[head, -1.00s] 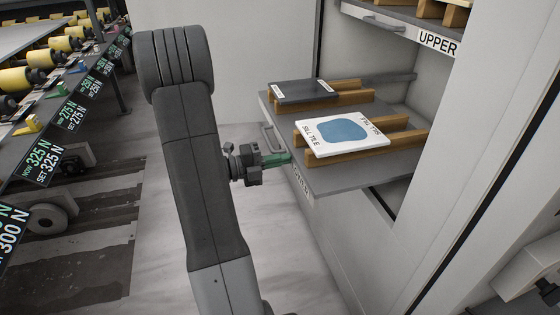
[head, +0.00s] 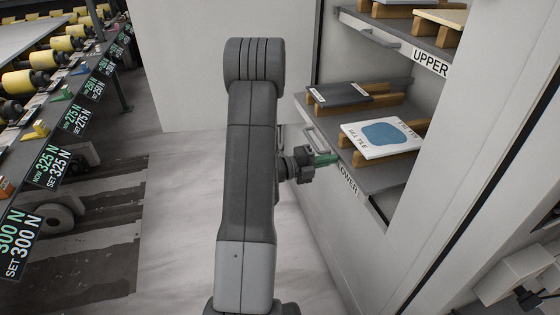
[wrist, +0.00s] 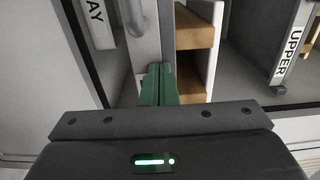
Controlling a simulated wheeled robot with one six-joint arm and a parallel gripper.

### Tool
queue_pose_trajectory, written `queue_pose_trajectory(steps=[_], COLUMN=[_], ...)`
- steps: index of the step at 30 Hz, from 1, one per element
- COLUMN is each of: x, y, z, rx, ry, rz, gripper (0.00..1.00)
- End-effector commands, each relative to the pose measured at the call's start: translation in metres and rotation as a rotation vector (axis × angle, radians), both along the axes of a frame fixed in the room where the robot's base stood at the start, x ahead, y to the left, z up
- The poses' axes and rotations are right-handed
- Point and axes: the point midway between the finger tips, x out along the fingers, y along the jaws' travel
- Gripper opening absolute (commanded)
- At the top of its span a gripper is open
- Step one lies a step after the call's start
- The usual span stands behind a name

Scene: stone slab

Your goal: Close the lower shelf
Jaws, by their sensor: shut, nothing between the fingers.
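The lower shelf (head: 378,182) is a grey slab with a front handle (head: 313,138) and a "LOWER" label (head: 347,180). It seems to stick out a little from the white cabinet. A white "SILL TILE" piece with a blue patch (head: 385,135) and a dark slab (head: 338,95) lie on wooden bars on it. My gripper (head: 328,159) is shut and empty, its green fingertips at the shelf's front edge beside the handle. In the wrist view the green fingers (wrist: 158,85) are together against the grey front; exact contact is hidden.
The upper shelf (head: 400,50), labelled "UPPER", sits above with pieces on wooden bars. A bench with yellow rollers (head: 30,78) and force signs stands at the left. The pale floor (head: 180,210) between bench and cabinet is clear.

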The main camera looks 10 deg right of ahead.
Motion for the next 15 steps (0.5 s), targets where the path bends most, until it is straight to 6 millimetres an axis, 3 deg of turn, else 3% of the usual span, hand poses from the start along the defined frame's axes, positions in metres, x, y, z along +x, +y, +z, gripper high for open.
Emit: queue_pose_trajectory(steps=[1,6,15], x=[-0.001,0.0,0.003], y=[-0.017,-0.064,-0.131], z=[0.004,0.002,0.0], rx=[0.001,0.0,-0.001], ry=[0.0,-0.002,-0.002], rz=[-0.008,-0.008,-0.004], gripper=[0.0,0.0,0.0])
